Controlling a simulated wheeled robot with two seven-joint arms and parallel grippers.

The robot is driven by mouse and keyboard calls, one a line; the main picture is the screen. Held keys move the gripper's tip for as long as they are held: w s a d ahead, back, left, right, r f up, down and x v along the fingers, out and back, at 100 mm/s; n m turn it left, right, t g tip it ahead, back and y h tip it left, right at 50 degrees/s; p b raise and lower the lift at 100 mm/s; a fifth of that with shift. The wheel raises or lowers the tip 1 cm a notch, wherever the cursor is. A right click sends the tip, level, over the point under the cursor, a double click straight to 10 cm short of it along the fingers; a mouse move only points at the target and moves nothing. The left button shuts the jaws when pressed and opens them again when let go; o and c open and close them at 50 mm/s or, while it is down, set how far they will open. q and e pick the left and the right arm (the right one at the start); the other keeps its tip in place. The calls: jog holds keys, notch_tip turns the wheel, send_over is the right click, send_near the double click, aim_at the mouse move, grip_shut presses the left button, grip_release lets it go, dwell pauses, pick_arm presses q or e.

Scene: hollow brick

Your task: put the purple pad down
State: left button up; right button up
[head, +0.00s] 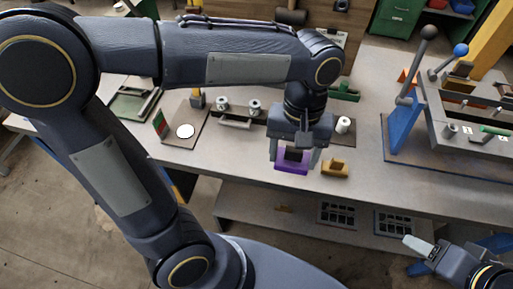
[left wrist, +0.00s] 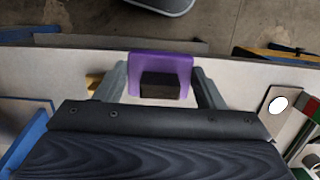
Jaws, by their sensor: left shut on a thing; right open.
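The purple pad (head: 291,166) is held by my left gripper (head: 293,158) near the front edge of the grey workbench (head: 390,171). In the left wrist view the pad (left wrist: 160,59) sits between the two fingers of the left gripper (left wrist: 161,80), with a dark block (left wrist: 160,87) at its middle. I cannot tell whether the pad touches the bench. My right gripper (head: 420,246) is at the lower right, open and apart from the bench; only part of it shows.
A yellow-brown block (head: 335,168) lies just right of the pad. A white roll (head: 343,125) stands behind it. A blue-and-grey lever fixture (head: 405,120) occupies the right side. A board with a white disc (head: 185,131) lies left. The bench front between board and pad is clear.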

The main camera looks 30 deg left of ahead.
pick_arm(q)
jog(key=shift+a+f, duration=0.1)
jog(key=shift+a, duration=0.1)
jog(key=w+a+f, duration=0.1)
jog(key=a+f, duration=0.1)
jog(key=a, duration=0.1)
jog(key=w+a+f, duration=0.1)
jog(key=a+f, duration=0.2)
jog(key=a, duration=0.1)
jog(key=w+a+f, duration=0.2)
jog(key=a+f, duration=0.1)
jog(key=a, duration=0.1)
jog(key=shift+a+p, duration=0.25)
jog(key=shift+p, duration=0.1)
jog(key=shift+a+f, duration=0.35)
jog(key=shift+f, duration=0.2)
jog(key=shift+w+a+f, duration=0.1)
jog(key=shift+a+f, duration=0.05)
jog(key=shift+f, duration=1.5)
jog(key=shift+f, duration=0.1)
